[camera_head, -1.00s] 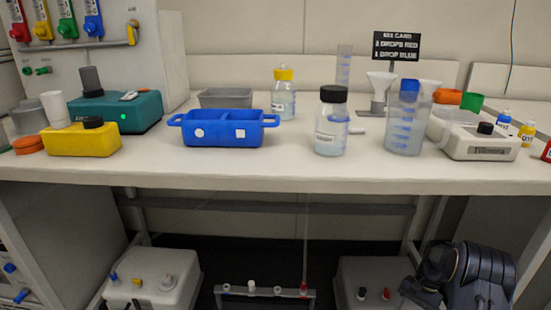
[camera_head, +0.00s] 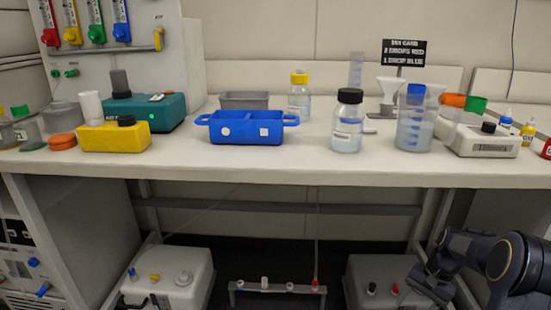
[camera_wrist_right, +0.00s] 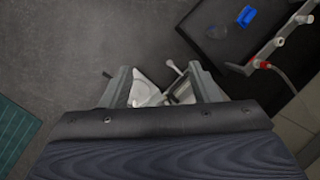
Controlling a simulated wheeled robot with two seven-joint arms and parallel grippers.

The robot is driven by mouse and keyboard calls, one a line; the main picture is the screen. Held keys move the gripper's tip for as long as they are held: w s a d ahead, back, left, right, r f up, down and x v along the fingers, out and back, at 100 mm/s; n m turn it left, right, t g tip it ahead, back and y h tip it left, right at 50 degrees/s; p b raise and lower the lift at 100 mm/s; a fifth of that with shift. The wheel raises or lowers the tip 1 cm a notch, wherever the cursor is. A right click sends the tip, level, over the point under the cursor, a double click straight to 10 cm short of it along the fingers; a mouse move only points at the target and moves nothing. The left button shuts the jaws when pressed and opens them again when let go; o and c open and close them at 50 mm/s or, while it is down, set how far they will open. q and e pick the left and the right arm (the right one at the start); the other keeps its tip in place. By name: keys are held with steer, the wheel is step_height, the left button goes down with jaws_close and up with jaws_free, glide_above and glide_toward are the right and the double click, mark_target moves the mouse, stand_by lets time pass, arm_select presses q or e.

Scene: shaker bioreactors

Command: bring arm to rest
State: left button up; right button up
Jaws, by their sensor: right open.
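My right arm shows at the lower right of the head view, in front of the bench, with its gripper (camera_head: 428,286) low and below the bench top. In the right wrist view the two fingers of the right gripper (camera_wrist_right: 165,92) stand apart with nothing held between them. Pale objects show beyond the fingers, over a dark grey floor. My left gripper is in neither view.
The bench (camera_head: 300,172) holds a blue two-part tray (camera_head: 240,128), a black-capped bottle (camera_head: 347,122), a beaker (camera_head: 413,120) and a yellow box (camera_head: 112,137). Below are white units (camera_head: 170,282) and a low rail (camera_head: 278,288) with fittings.

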steer(key=s+a+r+n+t, duration=0.2)
steer(key=s+a+r, duration=0.3)
steer(key=r, duration=0.3)
steer(key=s+a+r+n+t, duration=0.1)
steer(key=s+a+r, duration=0.35)
steer(key=r, duration=0.25)
steer(key=s+a+n+t, duration=0.2)
steer(key=s+a, duration=0.3)
steer(key=s, duration=0.3)
steer(key=s+a+n+t, duration=0.2)
steer(key=s+a+n, duration=0.1)
steer(key=s+a, duration=0.3)
step_height(320, 180, up, 33)
steer(key=s+d+p, duration=0.1)
steer(key=p, duration=3.1)
steer(key=shift+d, duration=0.15)
